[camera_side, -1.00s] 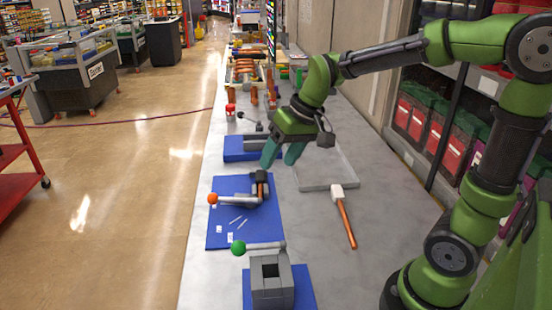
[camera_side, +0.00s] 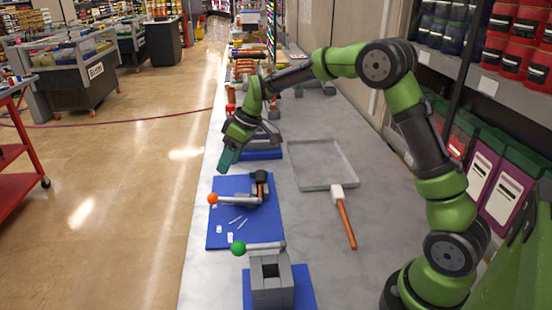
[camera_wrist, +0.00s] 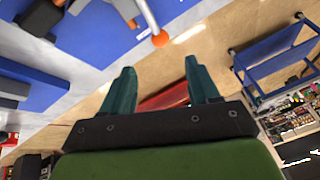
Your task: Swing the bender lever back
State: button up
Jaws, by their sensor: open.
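A silver lever (camera_side: 236,201) with an orange ball knob (camera_side: 213,199) lies across a blue mat (camera_side: 222,241). Its far end meets a dark and orange-brown bender block (camera_side: 260,183) on the mat's right side. The knob points left, toward the table's edge. My gripper (camera_side: 226,164) is above and beyond the knob, fingers pointing down, apart from the lever. In the wrist view, the orange knob (camera_wrist: 160,38) and the end of its rod show just past my two teal fingertips (camera_wrist: 160,67). The fingers are spread, with nothing between them.
A second lever with a green ball (camera_side: 238,248) sits nearer the camera, by a grey block (camera_side: 271,284). A hammer (camera_side: 343,215) and a grey tray (camera_side: 324,186) lie to the right. Another blue base (camera_side: 262,153) is just behind my gripper.

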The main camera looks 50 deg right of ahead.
aim_at(215, 195)
jog(key=x, duration=1.1)
jog(key=shift+w+a+f, duration=0.15)
jog(key=shift+f, duration=0.2)
grip_shut()
